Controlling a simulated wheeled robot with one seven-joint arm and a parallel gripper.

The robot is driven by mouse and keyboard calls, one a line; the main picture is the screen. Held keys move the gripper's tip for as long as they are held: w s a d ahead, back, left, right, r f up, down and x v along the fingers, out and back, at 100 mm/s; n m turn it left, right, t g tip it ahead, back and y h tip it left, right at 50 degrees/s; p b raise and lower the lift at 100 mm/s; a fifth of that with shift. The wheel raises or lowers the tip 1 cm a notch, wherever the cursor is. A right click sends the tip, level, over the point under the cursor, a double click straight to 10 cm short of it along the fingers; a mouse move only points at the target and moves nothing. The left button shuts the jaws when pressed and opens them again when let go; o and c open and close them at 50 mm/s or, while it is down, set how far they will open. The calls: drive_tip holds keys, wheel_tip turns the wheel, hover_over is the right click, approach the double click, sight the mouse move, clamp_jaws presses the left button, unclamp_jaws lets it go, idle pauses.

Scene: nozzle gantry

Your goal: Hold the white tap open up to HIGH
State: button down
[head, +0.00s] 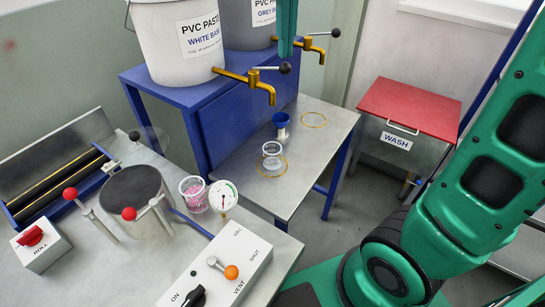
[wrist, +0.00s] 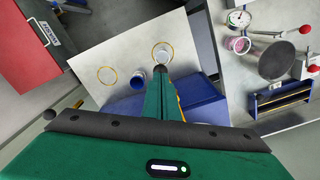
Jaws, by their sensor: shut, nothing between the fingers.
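The white-base bucket (head: 185,40) stands on the blue stand. Its brass white tap (head: 245,80) points down and has a lever with a black knob (head: 285,68). My gripper (head: 285,52) is shut and empty, pointing down with its tip just above that knob; I cannot tell whether they touch. Its green fingers also show in the wrist view (wrist: 162,75). A clear cup (head: 271,152) stands on the steel table below the tap, within a yellow ring; it also shows in the wrist view (wrist: 161,53). Its fill and any HIGH mark are too small to read.
A grey-base bucket (head: 248,22) with its own tap (head: 310,46) is to the right. A blue-and-white cup (head: 281,124) stands behind the clear cup. An empty yellow ring (head: 314,120) lies farther right. A red-lidded WASH bin (head: 410,108) is beyond the table.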

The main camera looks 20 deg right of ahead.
drive_tip(key=shift+f, duration=0.1)
idle(0.6)
drive_tip(key=shift+f, duration=1.65)
drive_tip(key=shift+r, duration=0.15)
idle(4.8)
drive_tip(key=shift+r, duration=1.6)
